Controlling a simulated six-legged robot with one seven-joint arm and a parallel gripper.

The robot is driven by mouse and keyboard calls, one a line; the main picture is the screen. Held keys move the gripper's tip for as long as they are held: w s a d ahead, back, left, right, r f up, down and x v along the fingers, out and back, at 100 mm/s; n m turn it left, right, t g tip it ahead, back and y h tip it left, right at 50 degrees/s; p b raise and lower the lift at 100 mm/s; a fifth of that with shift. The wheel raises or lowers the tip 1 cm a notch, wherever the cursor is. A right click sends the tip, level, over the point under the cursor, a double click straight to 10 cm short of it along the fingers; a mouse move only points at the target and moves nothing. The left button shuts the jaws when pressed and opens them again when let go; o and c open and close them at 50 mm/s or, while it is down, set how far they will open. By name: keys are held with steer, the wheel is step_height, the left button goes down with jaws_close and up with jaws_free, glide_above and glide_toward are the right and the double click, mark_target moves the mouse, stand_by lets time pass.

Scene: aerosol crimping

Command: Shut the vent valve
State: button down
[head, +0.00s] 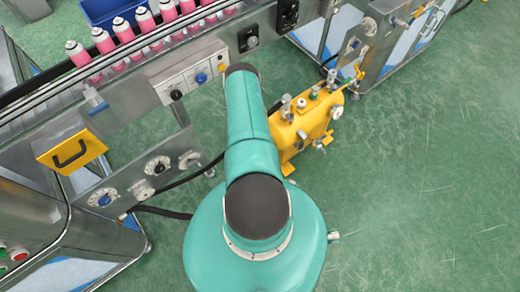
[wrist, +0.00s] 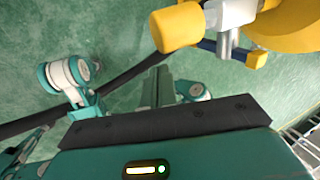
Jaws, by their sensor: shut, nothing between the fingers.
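A yellow tank (head: 296,140) with several small valves and fittings on top stands on the green floor, right of my arm in the head view. Which fitting is the vent valve I cannot tell. In the wrist view a yellow knob or handle end (wrist: 178,27) sits on a metal stem (wrist: 230,22), with a blue bar (wrist: 222,49) beside it and a yellow rounded body at the upper right. My gripper (wrist: 160,82) shows below the yellow handle, shut and empty, apart from it in the picture. In the head view my arm hides the gripper.
A conveyor with pink cans (head: 103,42) runs along the upper left. Dark hoses (head: 160,212) lie near the tank. The floor at the right is clear.

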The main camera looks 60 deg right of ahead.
steer(key=s+d+f, duration=0.3)
steer(key=d+f, duration=0.2)
steer(key=f, duration=0.2)
steer(key=shift+d, duration=0.35)
